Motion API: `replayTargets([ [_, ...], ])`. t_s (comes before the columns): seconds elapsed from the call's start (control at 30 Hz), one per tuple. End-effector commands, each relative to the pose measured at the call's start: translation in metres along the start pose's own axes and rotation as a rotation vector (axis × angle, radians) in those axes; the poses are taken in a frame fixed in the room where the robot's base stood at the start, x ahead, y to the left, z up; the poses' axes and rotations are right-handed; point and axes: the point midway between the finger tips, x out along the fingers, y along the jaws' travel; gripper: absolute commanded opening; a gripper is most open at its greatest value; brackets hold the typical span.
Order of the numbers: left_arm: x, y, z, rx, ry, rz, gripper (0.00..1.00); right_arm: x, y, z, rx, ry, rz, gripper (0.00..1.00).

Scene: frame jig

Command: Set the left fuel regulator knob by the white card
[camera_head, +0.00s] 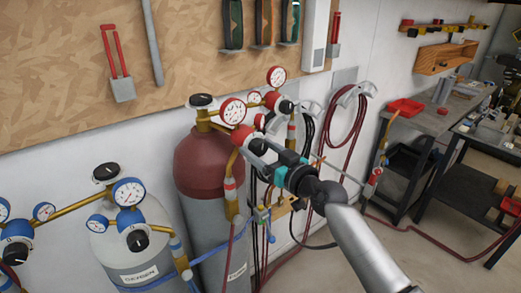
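The left fuel regulator, with red-rimmed gauges (232,110), sits on the dark red cylinder (205,160). Its black knob (258,147) shows only in part at the front of the red regulator body. My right gripper (256,146) reaches in from the lower right with its fingertips at this knob. The fingers are small and overlap the knob, so I cannot tell whether they grip it. A white panel (314,35) hangs on the wall at top; I cannot read any marking on it. My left gripper is out of view.
A second red-gauged regulator (276,77) with a black knob (286,106) stands close behind. Blue-gauged oxygen cylinders (140,240) stand at left. Red hoses (345,135) hang on the wall. Dark workbenches (440,120) stand at right; the floor before them is mostly open.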

Motion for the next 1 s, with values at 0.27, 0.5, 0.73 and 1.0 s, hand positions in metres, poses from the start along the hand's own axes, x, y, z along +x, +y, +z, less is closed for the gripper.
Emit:
replayTargets([
  [0.27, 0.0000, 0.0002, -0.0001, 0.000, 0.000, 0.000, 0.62, -0.0003, 0.0001, 0.0002, 0.000, 0.000, 0.000, 0.42],
  [0.5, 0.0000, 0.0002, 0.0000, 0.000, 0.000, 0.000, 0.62, -0.0004, 0.0002, 0.0004, 0.000, -0.001, 0.000, 0.15],
  [0.73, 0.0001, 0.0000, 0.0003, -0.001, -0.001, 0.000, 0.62, -0.0004, 0.0003, 0.0005, 0.001, -0.001, 0.000, 0.00],
  [1.0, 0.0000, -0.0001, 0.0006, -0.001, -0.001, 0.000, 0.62, -0.0004, 0.0000, 0.0006, 0.047, -0.001, 0.000, 0.00],
])
